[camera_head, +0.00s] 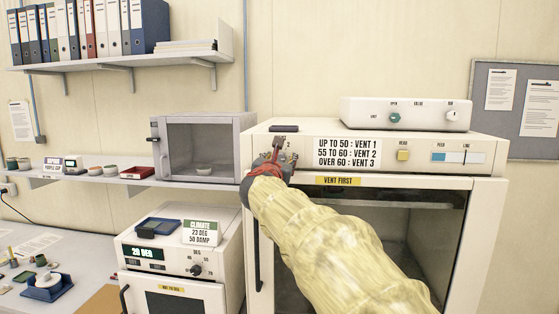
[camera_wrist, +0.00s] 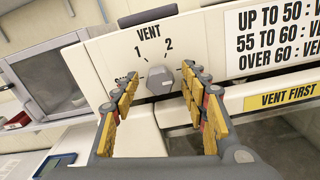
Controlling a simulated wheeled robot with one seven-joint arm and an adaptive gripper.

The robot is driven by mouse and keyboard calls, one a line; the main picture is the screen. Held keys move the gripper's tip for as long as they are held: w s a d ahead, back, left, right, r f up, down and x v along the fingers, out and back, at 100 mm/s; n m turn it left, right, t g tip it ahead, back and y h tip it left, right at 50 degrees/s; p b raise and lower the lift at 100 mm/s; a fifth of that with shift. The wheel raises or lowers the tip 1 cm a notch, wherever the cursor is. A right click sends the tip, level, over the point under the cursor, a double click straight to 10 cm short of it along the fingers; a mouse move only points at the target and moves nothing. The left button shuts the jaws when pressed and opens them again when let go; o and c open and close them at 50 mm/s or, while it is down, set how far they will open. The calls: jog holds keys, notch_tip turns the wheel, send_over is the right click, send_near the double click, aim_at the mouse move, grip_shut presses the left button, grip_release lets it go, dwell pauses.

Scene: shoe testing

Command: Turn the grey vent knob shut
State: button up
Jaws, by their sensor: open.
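The grey vent knob (camera_wrist: 160,81) sits on the cream front panel under the printed word VENT, with the marks 1 and 2 above it. I cannot tell clearly where its pointer is set. My gripper (camera_wrist: 159,84) is open, with one yellow-padded finger on each side of the knob. In the head view my gripper (camera_head: 278,152) is at the left end of the oven's panel and hides the knob.
A sign (camera_head: 347,153) lists vent numbers, and a yellow VENT FIRST label (camera_head: 338,181) is below it. A yellow button (camera_head: 403,155) is further right. A small dark block (camera_head: 284,128) lies on the oven top above my gripper. A grey glass-fronted cabinet (camera_head: 245,124) stands left.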

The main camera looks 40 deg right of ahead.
jog(key=c, duration=1.1)
grip_shut()
